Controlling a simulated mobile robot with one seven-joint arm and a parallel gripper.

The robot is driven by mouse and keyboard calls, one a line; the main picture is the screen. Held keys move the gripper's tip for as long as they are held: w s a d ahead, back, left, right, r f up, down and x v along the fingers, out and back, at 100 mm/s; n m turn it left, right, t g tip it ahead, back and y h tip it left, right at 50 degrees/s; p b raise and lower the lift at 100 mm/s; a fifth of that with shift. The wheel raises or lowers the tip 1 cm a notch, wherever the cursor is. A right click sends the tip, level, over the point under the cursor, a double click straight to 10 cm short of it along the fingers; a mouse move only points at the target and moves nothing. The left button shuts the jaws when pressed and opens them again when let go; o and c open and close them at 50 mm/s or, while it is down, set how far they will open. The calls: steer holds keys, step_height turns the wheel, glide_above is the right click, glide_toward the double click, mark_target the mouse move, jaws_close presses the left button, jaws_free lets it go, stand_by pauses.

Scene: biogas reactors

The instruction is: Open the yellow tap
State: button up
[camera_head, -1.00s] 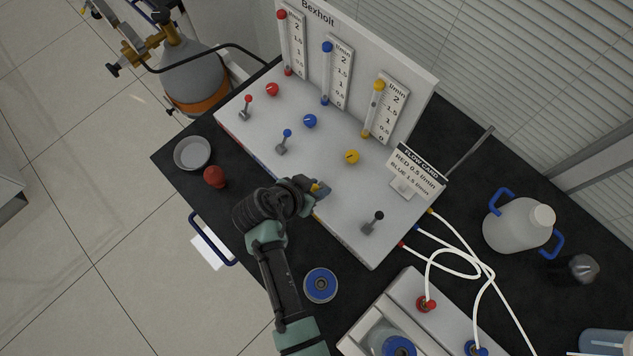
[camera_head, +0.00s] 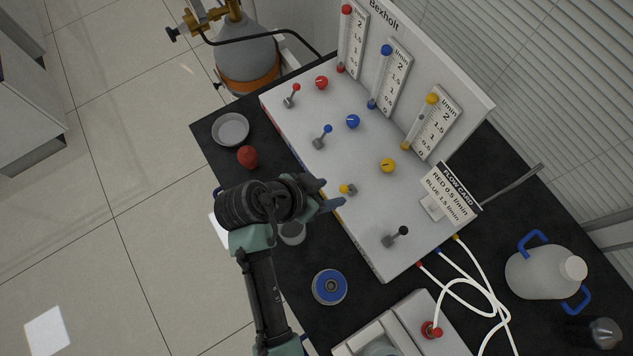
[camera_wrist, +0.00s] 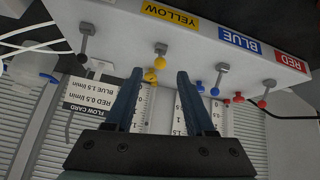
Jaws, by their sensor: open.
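The yellow tap (camera_head: 350,190) is a small grey lever with a yellow tip, on the white sloping panel (camera_head: 300,120). In the wrist view the yellow tap (camera_wrist: 160,50) appears beyond my open fingertips (camera_wrist: 159,72), below the YELLOW label (camera_wrist: 168,14).
A yellow knob (camera_head: 388,166) and a yellow flow tube (camera_head: 419,122) stand behind the tap. A black-tipped tap (camera_head: 396,237) and a flow card (camera_head: 450,193) are to the right. A red ball-like object (camera_head: 248,157), a dish (camera_head: 230,129) and a blue-ringed disc (camera_head: 330,287) lie in front.

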steer(key=shift+v, duration=2.1)
steer(key=w+r+n+t+y+b, duration=0.1)
steer(key=w+r+n+t+y, duration=0.15)
steer(key=w+r+t, duration=0.8)
steer(key=w+r+n+y, duration=0.1)
steer(key=w+r, duration=0.2)
steer(key=r, duration=0.7)
steer(key=w+r+n+y, duration=0.1)
steer(key=w+r, duration=0.2)
steer(key=r, duration=0.6)
steer(key=s+r+n+t, duration=0.1)
steer(key=s+r+t, duration=0.3)
steer(key=r, duration=0.6)
steer(key=s+r+n+t+y, duration=0.1)
steer(key=s+r+t, duration=0.3)
steer(key=r, duration=0.6)
steer(key=s+r+n+t+b, duration=0.1)
steer(key=s+r+t, duration=0.3)
steer(key=r, duration=0.7)
steer(key=shift+s+d+n+y, duration=0.35)
steer(key=shift+s+n, duration=0.05)
steer(key=shift+n, duration=0.35)
steer(key=shift+d+r+t, duration=0.1)
steer(key=shift+t, duration=0.15)
